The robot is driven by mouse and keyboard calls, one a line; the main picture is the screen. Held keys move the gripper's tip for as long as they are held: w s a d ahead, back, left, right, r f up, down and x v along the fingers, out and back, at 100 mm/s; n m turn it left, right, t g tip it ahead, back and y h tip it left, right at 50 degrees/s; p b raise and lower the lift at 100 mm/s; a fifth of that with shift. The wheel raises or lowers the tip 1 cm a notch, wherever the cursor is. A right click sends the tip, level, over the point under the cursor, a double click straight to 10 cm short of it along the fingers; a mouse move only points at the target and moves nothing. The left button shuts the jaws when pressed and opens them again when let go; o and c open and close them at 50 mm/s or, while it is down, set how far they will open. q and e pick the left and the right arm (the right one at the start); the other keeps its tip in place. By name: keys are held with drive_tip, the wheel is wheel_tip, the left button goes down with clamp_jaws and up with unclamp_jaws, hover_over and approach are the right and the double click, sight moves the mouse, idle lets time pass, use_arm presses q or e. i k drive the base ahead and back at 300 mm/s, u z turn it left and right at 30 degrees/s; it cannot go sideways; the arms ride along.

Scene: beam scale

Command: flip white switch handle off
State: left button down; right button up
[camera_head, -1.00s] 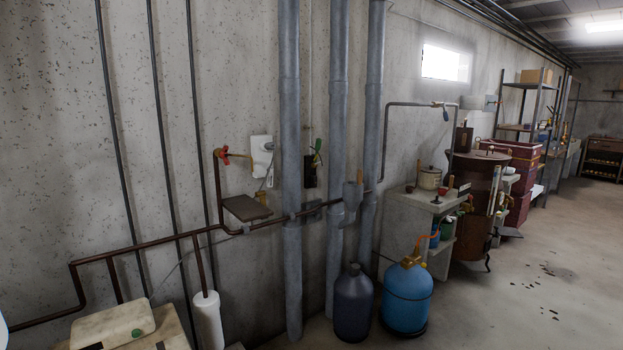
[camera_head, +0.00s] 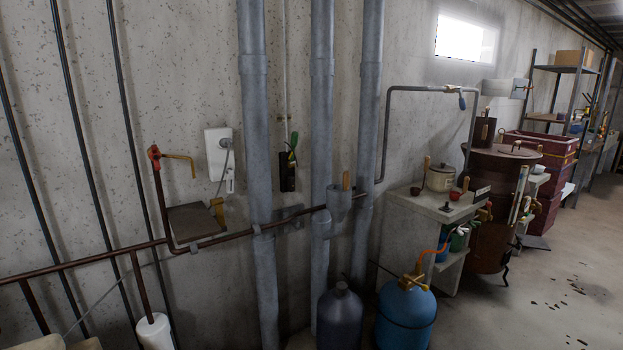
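A white wall box (camera_head: 217,152) hangs on the concrete wall left of the grey vertical pipes. A grey cord or lever crosses its front, and a small white part hangs at its lower right. I cannot tell which part is the switch handle or how it is set. A dark narrow box (camera_head: 287,172) with a green-topped part sits on the wall between two grey pipes. Neither of my grippers is in view.
A rusty pipe with a red valve (camera_head: 154,154) and a small brown shelf (camera_head: 193,222) are near the white box. A dark bottle (camera_head: 340,316) and a blue gas cylinder (camera_head: 405,316) stand on the floor.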

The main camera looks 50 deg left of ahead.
sight(230, 173)
drive_tip(key=z, duration=0.1)
drive_tip(key=i, duration=1.45)
drive_tip(key=u, duration=1.15)
drive_tip(key=i, duration=1.15)
drive_tip(key=u, duration=1.05)
